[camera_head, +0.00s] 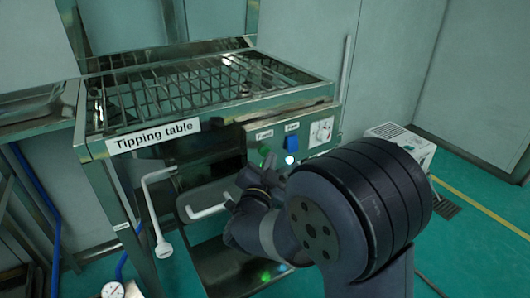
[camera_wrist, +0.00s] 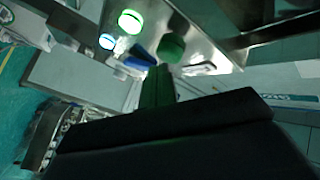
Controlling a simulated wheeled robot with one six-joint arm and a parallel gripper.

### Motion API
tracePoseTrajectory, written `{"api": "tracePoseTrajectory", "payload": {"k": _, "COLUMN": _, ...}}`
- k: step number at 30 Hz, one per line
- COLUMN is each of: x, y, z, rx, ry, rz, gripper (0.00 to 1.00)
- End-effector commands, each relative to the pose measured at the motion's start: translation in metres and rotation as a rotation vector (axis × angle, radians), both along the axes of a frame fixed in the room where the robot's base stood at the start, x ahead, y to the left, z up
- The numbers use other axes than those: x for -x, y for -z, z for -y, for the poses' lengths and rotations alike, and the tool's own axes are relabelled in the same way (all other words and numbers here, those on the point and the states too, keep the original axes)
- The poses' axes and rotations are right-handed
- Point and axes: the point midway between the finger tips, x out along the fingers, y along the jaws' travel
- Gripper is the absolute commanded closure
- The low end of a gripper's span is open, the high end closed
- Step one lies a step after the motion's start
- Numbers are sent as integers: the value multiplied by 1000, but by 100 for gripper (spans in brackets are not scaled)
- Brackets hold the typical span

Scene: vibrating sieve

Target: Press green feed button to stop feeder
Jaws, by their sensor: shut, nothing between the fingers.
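The green feed button (camera_head: 264,150) is on the front panel of the tipping table, under the left label. In the wrist view the dark green button (camera_wrist: 171,47) is near the top centre. Beside it are a blue button (camera_head: 292,143) and two lit lamps, one green (camera_wrist: 130,21) and one white (camera_head: 290,159). My gripper (camera_head: 248,178) is shut and empty, below and in front of the panel. In the wrist view my gripper's fingertips (camera_wrist: 158,72) point up, just below the green button. I cannot tell whether they touch it.
The tipping table (camera_head: 235,113) has a metal grid top. A dial (camera_head: 321,131) is right of the buttons. A white box-shaped machine (camera_head: 405,143) stands on the green floor at right. A gauge (camera_head: 113,290) is at lower left.

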Motion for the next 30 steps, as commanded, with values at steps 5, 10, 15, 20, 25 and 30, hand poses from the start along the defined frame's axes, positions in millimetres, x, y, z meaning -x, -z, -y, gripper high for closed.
{"api": "tracePoseTrajectory", "payload": {"k": 5, "x": 0, "y": 0, "z": 0, "rx": 0, "ry": 0, "rz": 0, "gripper": 100}}
{"api": "tracePoseTrajectory", "payload": {"k": 10, "x": 0, "y": 0, "z": 0, "rx": 0, "ry": 0, "rz": 0, "gripper": 100}}
{"api": "tracePoseTrajectory", "payload": {"k": 15, "x": -2, "y": 1, "z": -1, "rx": 0, "ry": 0, "rz": 0, "gripper": 100}}
{"api": "tracePoseTrajectory", "payload": {"k": 20, "x": -6, "y": 1, "z": -4, "rx": 1, "ry": 0, "rz": 0, "gripper": 100}}
{"api": "tracePoseTrajectory", "payload": {"k": 25, "x": -8, "y": 0, "z": -5, "rx": 0, "ry": 0, "rz": 0, "gripper": 100}}
{"api": "tracePoseTrajectory", "payload": {"k": 30, "x": -8, "y": 0, "z": -5, "rx": 0, "ry": 0, "rz": 0, "gripper": 100}}
